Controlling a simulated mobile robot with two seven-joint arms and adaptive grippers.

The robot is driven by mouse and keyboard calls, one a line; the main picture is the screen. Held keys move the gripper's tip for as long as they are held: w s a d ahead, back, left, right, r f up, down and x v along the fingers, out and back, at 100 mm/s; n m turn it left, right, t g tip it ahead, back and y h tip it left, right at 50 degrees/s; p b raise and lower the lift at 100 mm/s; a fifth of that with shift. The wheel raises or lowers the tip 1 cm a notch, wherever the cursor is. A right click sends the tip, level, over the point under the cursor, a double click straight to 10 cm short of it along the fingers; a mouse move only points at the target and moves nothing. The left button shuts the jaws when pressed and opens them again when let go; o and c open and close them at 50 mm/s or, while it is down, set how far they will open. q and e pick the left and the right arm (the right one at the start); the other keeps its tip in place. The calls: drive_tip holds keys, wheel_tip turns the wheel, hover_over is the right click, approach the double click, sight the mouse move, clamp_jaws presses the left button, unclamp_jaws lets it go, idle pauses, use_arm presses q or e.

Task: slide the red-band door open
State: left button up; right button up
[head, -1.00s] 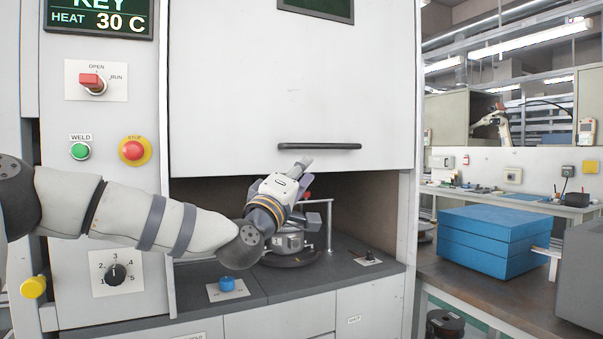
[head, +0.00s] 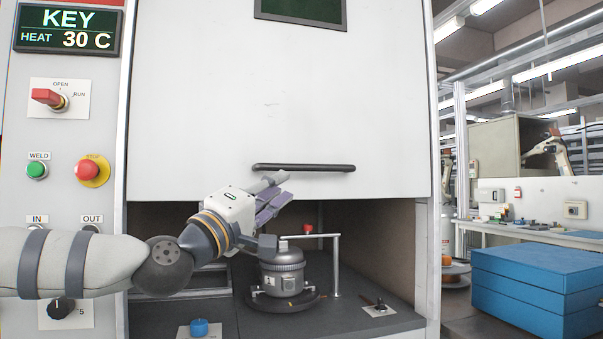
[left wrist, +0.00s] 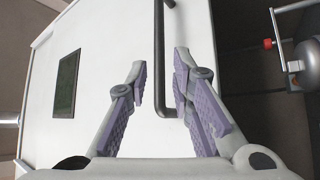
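The white door (head: 300,110) of the cabinet fills the middle of the head view, with a long black handle (head: 303,167) near its bottom edge. The space under the door is open. No red band shows on the visible part of the door. My left gripper (head: 275,185) is open and just below the left part of the handle. In the left wrist view, the handle (left wrist: 158,60) runs between the spread fingers (left wrist: 161,72); its bent end passes by the right finger. I cannot tell whether they touch. My right gripper is not in view.
Under the door, a compressor (head: 282,275) stands on a dark round base beside a metal post (head: 336,265). The control panel at left has a red switch (head: 47,97), a green button (head: 37,170) and a red stop button (head: 88,170). Blue boxes (head: 535,290) stand at right.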

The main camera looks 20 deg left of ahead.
sight(303, 169)
use_arm(q)
drive_tip(key=x, duration=1)
drive_tip(key=shift+w+d+r, duration=0.1)
drive_tip(key=shift+w, duration=0.2)
clamp_jaws()
